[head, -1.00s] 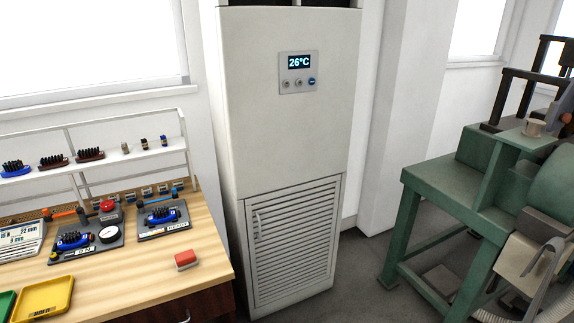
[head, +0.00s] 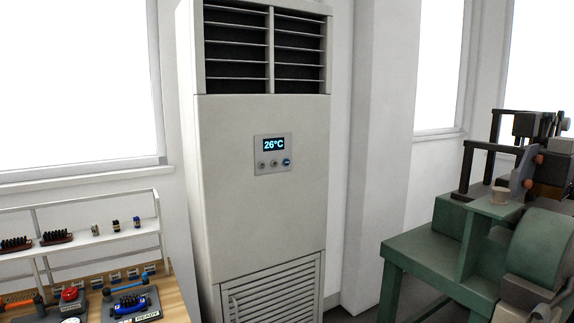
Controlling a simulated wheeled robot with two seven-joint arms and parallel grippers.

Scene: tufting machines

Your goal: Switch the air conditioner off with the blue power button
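The air conditioner (head: 232,200) is a tall off-white cabinet standing upright against the wall, left of the middle of the head view. Dark louvred vents are at its top and a slatted grille is at its bottom. Its small grey control panel (head: 273,154) has a lit display (head: 274,145) reading 26°C. Below the display are two grey buttons and, at the right end of the row, the blue power button (head: 287,162). Neither of my grippers shows in the head view.
A wooden workbench (head: 177,298) with a white shelf rack (head: 85,240) and small tools stands at the left. A green machine table (head: 420,254) with a machine stands at the right. A white pillar (head: 378,150) rises behind. Little floor shows.

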